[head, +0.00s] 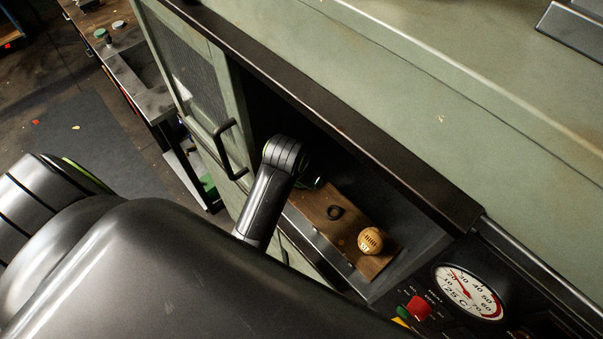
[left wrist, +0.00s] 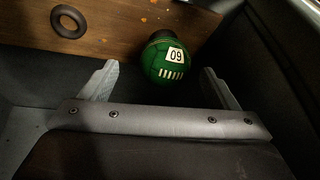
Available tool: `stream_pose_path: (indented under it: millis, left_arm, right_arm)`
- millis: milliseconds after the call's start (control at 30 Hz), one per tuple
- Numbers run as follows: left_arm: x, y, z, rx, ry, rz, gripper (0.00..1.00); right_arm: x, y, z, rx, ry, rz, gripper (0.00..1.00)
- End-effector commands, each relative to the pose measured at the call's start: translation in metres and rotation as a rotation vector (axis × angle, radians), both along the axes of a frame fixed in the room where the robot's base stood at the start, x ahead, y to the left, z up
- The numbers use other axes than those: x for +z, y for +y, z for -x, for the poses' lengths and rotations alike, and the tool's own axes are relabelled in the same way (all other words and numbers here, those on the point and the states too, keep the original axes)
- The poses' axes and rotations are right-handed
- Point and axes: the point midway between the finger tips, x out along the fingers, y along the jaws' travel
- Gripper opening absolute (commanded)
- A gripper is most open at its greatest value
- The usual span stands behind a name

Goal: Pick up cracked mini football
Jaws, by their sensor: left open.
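A green ball (left wrist: 164,58) with a white number label and a row of white lace-like stripes shows in the left wrist view, at the edge of a wooden board. My left gripper (left wrist: 155,72) is open, with one finger on each side of the green ball in that view; no contact is visible. In the head view a tan ball (head: 371,240) with dark stitch-like marks rests on the wooden board (head: 312,200). My left arm reaches into the cabinet there, and its gripper is hidden. I cannot make out a crack on either ball. My right gripper is out of view.
A black ring (head: 335,212) lies on the board; it also shows in the left wrist view (left wrist: 69,21). The green cabinet (head: 430,110) has a dark upper edge over the opening, and its door (head: 200,85) stands open. A dial gauge (head: 468,292) is at lower right.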

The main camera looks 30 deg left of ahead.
Motion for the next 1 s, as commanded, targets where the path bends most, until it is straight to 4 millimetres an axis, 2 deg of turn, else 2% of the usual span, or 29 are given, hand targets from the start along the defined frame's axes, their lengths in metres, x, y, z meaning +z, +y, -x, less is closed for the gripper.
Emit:
stream_pose_path:
  millis: [233,400,767,1000]
  left_arm:
    - [-0.018,0.007,-0.015,-0.001,0.004,-0.003,0.82]
    - [-0.035,0.008,-0.022,0.0,0.003,-0.002,0.82]
    - [-0.042,0.009,-0.025,0.0,0.0,0.0,0.82]
    - [-0.042,0.009,-0.025,0.0,0.0,0.0,0.54]
  right_arm:
    - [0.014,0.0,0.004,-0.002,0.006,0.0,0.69]
    - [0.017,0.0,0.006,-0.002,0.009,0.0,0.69]
    - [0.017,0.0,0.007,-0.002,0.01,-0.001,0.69]
    - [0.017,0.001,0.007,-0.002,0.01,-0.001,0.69]
